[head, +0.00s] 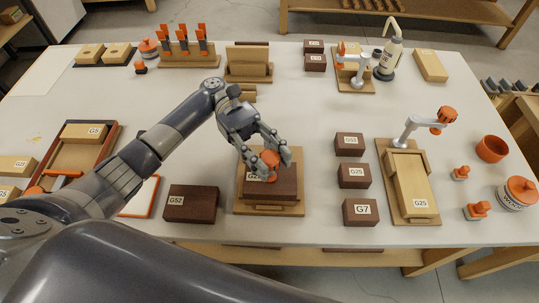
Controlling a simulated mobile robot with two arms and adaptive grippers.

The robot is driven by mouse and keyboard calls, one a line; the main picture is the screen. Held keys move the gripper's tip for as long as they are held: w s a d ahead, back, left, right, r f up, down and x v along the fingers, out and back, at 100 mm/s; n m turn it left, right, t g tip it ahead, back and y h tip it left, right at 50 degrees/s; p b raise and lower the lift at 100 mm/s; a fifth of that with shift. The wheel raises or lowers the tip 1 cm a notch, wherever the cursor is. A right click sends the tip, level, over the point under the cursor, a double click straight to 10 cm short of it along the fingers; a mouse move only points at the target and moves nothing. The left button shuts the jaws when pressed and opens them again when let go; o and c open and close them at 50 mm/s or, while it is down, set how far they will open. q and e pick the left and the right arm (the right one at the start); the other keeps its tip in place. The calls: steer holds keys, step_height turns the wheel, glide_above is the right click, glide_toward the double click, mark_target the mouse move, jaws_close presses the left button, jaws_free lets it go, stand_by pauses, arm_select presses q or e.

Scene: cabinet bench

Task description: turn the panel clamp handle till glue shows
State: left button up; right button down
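My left gripper (268,160) comes down over a dark brown block (285,184) on a wooden base board (270,209) at the middle front. Its fingers are on either side of an orange rounded knob (270,163) above the block. I cannot tell whether they press on it. The gripper partly hides the block's label. A second fixture at the right has a grey arm with an orange knob (446,115) over a light block G25 (412,188) on a wooden board (425,218). No glue is visible. My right gripper is not in view.
Dark blocks, G7 (361,212) among them, stand right of the middle board. Dark block G52 (191,204) stands left of it. An orange bowl (492,149) and jar (518,193) are at the right edge. A bottle (389,58) stands at the back.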

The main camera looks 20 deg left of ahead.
mark_target(264, 151)
arm_select(q)
steer(key=shift+o, duration=0.8)
steer(key=shift+v, duration=3.7)
